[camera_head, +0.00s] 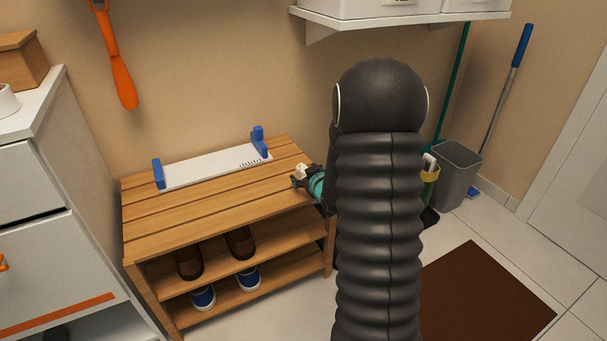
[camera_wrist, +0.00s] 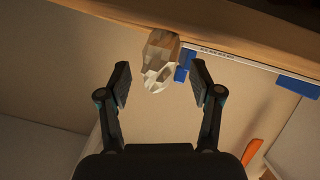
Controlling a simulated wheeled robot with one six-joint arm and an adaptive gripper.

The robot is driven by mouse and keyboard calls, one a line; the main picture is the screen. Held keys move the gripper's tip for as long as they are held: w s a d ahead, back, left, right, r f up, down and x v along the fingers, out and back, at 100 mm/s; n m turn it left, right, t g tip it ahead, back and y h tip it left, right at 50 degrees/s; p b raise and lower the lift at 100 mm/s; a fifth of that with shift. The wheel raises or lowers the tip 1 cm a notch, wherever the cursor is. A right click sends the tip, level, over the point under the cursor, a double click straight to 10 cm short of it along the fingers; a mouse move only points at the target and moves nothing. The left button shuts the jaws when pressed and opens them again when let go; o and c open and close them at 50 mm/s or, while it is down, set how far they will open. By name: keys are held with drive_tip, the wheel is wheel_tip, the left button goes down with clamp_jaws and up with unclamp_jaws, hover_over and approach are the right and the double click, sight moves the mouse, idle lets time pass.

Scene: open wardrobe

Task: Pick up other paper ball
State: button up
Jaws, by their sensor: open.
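A crumpled white paper ball (camera_wrist: 159,60) shows in the wrist view, ahead of and roughly between my two open fingers. It also shows small in the head view (camera_head: 301,170), at the right end of the wooden rack's top. My gripper (camera_wrist: 161,83) is open, with a finger on each side and nothing visibly held. In the head view my gripper (camera_head: 303,180) is at the rack's right edge, close to the ball, partly hidden by my arm. I cannot tell whether the fingers touch the ball.
The slatted wooden rack (camera_head: 215,205) holds brown shoes (camera_head: 240,243) and blue shoes (camera_head: 248,278) on its shelves. A white and blue rail-like item (camera_head: 215,165) lies on its top. A grey bin (camera_head: 457,178) stands at right. A white shelf (camera_head: 405,20) hangs above.

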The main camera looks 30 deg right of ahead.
drive_tip(key=shift+x, duration=1.35)
drive_tip(key=c, duration=1)
drive_tip(key=shift+o, duration=0.2)
drive_tip(key=shift+r, duration=0.1)
